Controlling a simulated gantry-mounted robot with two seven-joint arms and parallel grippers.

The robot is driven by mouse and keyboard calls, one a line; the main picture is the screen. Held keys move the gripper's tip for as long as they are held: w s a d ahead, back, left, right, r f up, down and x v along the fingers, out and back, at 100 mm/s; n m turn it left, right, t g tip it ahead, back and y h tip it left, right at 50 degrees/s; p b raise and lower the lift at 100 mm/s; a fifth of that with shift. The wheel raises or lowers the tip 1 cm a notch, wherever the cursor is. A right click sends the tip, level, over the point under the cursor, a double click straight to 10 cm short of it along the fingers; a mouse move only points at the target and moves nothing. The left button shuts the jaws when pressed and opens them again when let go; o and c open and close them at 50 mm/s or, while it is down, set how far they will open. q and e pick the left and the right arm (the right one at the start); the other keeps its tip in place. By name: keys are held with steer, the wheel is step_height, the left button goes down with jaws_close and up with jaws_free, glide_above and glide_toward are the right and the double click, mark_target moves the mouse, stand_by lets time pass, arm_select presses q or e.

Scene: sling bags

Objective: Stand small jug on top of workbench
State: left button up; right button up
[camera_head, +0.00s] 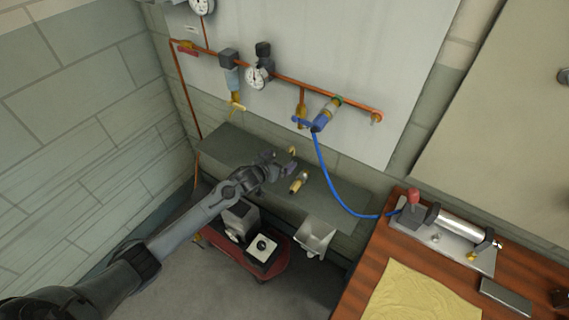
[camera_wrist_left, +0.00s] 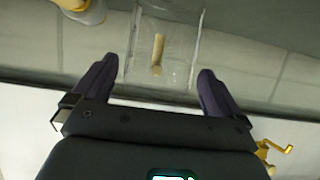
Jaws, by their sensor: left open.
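The brown wooden workbench (camera_head: 384,250) is at the lower right. My left gripper (camera_head: 286,166) is over the ledge, behind and left of the vessel. In the left wrist view its two dark fingers (camera_wrist_left: 158,88) are wide apart and hold nothing. A see-through container (camera_wrist_left: 190,40) with a tan piece showing in it lies ahead between them. I cannot tell whether it is the same vessel. My right gripper is not in view.
A brass fitting (camera_head: 298,182) is on the ledge (camera_head: 335,208) beside my left gripper. A blue hose (camera_head: 332,185) hangs from the wall pipe to the workbench. A metal device (camera_head: 460,235) and a yellow cloth (camera_head: 420,292) take up much of the workbench. A red cart (camera_head: 268,268) stands below.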

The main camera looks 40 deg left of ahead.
mark_target(288, 155)
arm_select(q)
steer(key=shift+b+x, duration=0.45)
steer(key=shift+x, duration=1.35)
steer(key=shift+d, duration=0.1)
steer(key=c, duration=1)
steer(key=shift+r, duration=0.15)
